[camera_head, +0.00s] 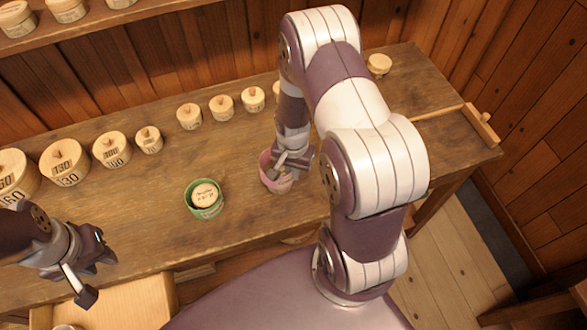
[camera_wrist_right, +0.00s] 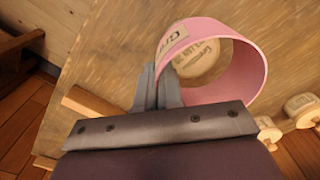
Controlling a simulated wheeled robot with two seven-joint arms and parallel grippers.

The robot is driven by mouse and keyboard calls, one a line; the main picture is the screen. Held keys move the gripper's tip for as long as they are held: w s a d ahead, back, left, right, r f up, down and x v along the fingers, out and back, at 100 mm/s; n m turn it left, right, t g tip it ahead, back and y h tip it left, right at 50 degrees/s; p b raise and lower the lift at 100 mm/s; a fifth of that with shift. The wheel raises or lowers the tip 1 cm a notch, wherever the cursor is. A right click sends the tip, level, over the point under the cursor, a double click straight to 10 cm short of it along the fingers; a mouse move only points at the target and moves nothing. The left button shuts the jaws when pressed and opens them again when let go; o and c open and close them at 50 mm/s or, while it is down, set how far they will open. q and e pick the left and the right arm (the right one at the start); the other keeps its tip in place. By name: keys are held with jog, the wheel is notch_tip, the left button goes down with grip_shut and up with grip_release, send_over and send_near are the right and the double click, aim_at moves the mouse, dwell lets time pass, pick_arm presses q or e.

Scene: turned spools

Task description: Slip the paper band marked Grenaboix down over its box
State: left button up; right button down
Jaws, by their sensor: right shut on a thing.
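The pink paper band (camera_head: 267,172) is a ring with a lettered label. In the right wrist view the band (camera_wrist_right: 235,70) is pinched at its wall by my right gripper (camera_wrist_right: 165,85), which is shut on it. A pale round box lid (camera_wrist_right: 198,63) with dark lettering shows through the ring. How far the band sits down around that box cannot be told. In the head view my right gripper (camera_head: 290,160) is at the band's right side and hides part of it. My left gripper (camera_head: 95,277) is open and empty at the lower left.
A green band (camera_head: 205,208) surrounds another lettered box (camera_head: 205,194) to the left. Several numbered wooden boxes (camera_head: 112,150) line the back of the bench (camera_head: 130,220). A wooden bar (camera_head: 481,124) lies at the right end. An open drawer (camera_head: 125,303) is below left.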

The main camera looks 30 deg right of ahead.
jog(key=shift+f, duration=0.4)
jog(key=shift+s+f+b, duration=0.1)
jog(key=shift+f+b, duration=0.15)
jog(key=shift+b, duration=0.15)
jog(key=shift+f, duration=0.1)
jog(key=shift+f, duration=0.35)
jog(key=shift+s, duration=0.1)
jog(key=shift+s+a+f+b, duration=0.1)
jog(key=shift+f+b, duration=0.05)
jog(key=shift+b, duration=0.2)
